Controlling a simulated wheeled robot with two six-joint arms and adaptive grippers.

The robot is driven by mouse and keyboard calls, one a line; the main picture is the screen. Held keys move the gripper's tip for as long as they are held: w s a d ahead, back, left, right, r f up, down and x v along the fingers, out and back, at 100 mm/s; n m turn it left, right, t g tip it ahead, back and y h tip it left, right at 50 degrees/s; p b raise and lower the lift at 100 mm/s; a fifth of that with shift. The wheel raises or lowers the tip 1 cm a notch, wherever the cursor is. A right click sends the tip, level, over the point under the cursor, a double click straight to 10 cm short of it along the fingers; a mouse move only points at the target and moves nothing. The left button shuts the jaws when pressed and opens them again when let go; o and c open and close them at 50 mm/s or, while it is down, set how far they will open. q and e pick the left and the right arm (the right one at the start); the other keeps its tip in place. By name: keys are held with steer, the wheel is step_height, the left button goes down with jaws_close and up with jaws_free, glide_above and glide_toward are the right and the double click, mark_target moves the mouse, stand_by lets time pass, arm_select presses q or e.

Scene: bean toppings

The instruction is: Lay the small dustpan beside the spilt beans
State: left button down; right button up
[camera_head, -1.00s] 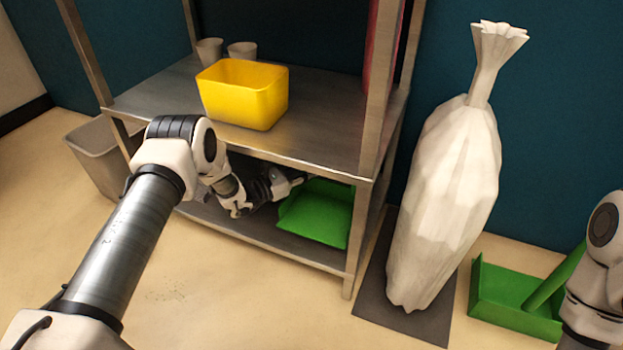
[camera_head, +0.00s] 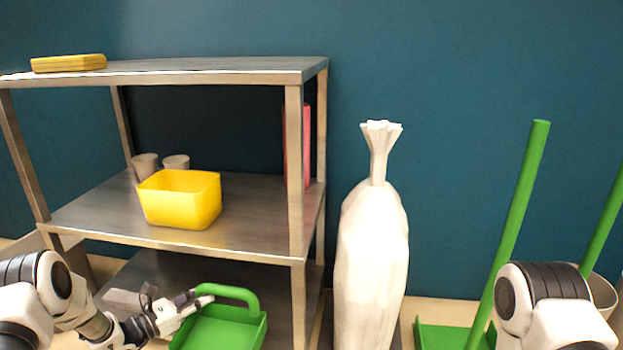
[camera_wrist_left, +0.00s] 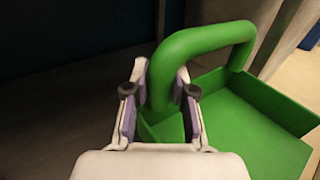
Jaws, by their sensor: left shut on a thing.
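The small green dustpan (camera_head: 222,330) shows low in the head view, in front of the lower part of the metal shelf, with its looped handle (camera_head: 238,292) at the top. My left gripper (camera_head: 203,299) is at the left end of that handle. In the left wrist view the left gripper (camera_wrist_left: 160,103) has a finger on each side of the green handle (camera_wrist_left: 205,42) and is shut on it. The pan (camera_wrist_left: 255,125) lies to the right there. The right gripper is not in view; only my right arm shows at the lower right. No spilt beans are visible now.
A metal shelf (camera_head: 270,240) holds a yellow bin (camera_head: 182,200), two cups and a yellow block (camera_head: 68,63). A tied white sack (camera_head: 372,260) stands right of it. A larger green dustpan (camera_head: 440,337) with a long handle stands further right.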

arm_select(q)
steer(key=s+d+r+m+g+h+p, duration=0.1)
steer(key=s+d+r+p, duration=0.35)
steer(key=s+r, duration=0.35)
steer(key=s+d+r+m+g+h+p, duration=0.1)
steer(key=s+d+r+p, duration=0.3)
steer(key=s+r+p, duration=0.4)
steer(key=s+d+r+m+g+h+p, duration=0.15)
steer(key=s+d+r+p, duration=0.35)
steer(key=r, duration=0.5)
step_height(320, 180, up, 30)
steer(key=p, duration=3.5)
steer(key=shift+s+a+p, duration=0.35)
steer(key=shift+s, duration=0.1)
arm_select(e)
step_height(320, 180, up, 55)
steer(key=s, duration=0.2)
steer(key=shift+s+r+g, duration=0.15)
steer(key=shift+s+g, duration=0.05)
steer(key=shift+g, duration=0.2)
arm_select(q)
steer(key=shift+f, duration=0.2)
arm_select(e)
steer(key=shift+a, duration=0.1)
